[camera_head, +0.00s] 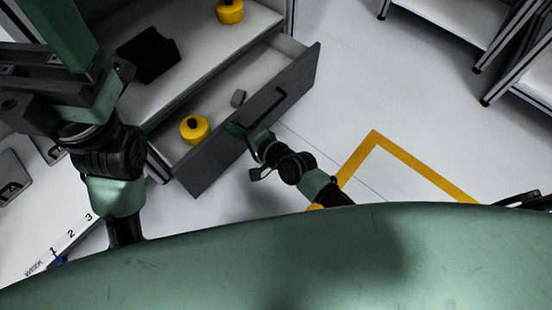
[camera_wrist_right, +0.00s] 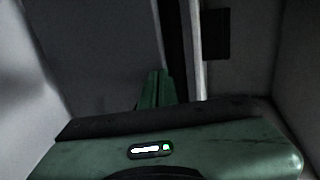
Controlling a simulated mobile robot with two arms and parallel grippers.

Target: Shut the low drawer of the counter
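The low drawer (camera_head: 205,168) of the counter (camera_head: 215,50) stands pulled out, with its dark grey front facing me. A dark handle (camera_head: 294,94) is on the right half of that front. My right gripper (camera_head: 237,130) is at the drawer front, left of the handle; whether it touches the front I cannot tell. In the right wrist view its green fingers (camera_wrist_right: 156,88) appear together, with nothing seen between them. My left arm rises at the left of the head view, and its gripper is out of view.
A black object (camera_head: 148,55) and another yellow object (camera_head: 230,11) are on the surface above. Yellow floor tape (camera_head: 420,170) and shelving (camera_head: 470,20) lie right; floor between is clear.

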